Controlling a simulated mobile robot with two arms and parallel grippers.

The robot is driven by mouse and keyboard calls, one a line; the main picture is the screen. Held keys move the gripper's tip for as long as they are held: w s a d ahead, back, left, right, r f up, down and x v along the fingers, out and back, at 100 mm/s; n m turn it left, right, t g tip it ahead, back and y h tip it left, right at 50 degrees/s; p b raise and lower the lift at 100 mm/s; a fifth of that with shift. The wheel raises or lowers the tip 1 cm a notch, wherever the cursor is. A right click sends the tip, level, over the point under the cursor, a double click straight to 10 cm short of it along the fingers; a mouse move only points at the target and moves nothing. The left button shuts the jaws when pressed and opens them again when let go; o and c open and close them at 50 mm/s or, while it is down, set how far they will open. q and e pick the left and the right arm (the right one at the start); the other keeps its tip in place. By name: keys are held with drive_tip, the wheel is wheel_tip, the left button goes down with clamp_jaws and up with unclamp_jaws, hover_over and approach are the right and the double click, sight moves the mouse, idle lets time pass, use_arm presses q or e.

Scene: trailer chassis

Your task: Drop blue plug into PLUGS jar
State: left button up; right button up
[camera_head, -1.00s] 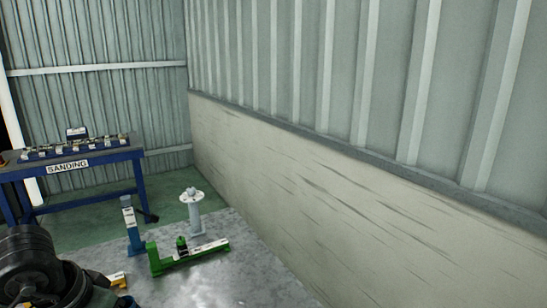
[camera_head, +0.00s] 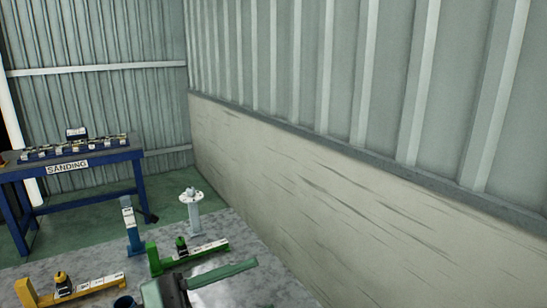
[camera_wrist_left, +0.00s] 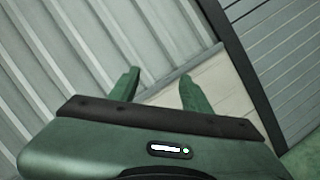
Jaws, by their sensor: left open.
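I cannot pick out a blue plug in either view. No jar with a readable PLUGS label shows. A small dark blue round container (camera_head: 124,302) is cut off by the bottom edge of the head view; I cannot tell what it is. My left gripper (camera_head: 225,275), green, is at the bottom centre of the head view, in front of the green stand. In the left wrist view its two fingers (camera_wrist_left: 158,88) are spread apart with nothing between them, and the pale wall lies beyond. My right gripper is not in view.
A yellow stand (camera_head: 75,291), a green stand (camera_head: 190,256), a blue stand (camera_head: 132,228) and a pale round-topped post (camera_head: 193,212) stand on the grey surface (camera_head: 235,236). A blue SANDING table (camera_head: 68,166) is at left. The wall (camera_head: 300,190) bounds the right.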

use_arm(q)
drive_tip(key=w+a+f+n+t+y, duration=0.1)
drive_tip(key=w+a+n+t+y, duration=0.3)
drive_tip(key=n, duration=0.8)
drive_tip(key=w+a+f+n+t+y, duration=0.1)
drive_tip(key=w+a+n+t+y, duration=0.1)
drive_tip(key=a+n+t+y, duration=0.65)
drive_tip(key=w+a+f+n+t+y, duration=0.2)
drive_tip(key=w+n+t+y, duration=0.1)
drive_tip(key=n, duration=1.1)
drive_tip(key=s+a+f+n+g+y, duration=0.2)
drive_tip(key=a+f+n+g+y, duration=0.15)
drive_tip(key=f+n, duration=0.45)
drive_tip(key=s+a+f+n+g+y, duration=0.1)
drive_tip(key=a+f+n+g+y, duration=0.1)
drive_tip(key=f+n+g, duration=0.5)
drive_tip(key=s+d+f+n+g+h, duration=0.3)
drive_tip(key=s+f+n+g, duration=0.5)
drive_tip(key=s+f, duration=1.2)
wheel_tip(320, 180, down, 25)
drive_tip(key=s+y, duration=0.1)
drive_tip(key=s+a+f+g, duration=0.2)
drive_tip(key=s+f, duration=1.4)
drive_tip(key=s, duration=0.1)
drive_tip(key=shift+s+a+f+m+y, duration=0.15)
drive_tip(key=shift+a+f+m+y, duration=0.15)
drive_tip(key=shift+f+m, duration=0.05)
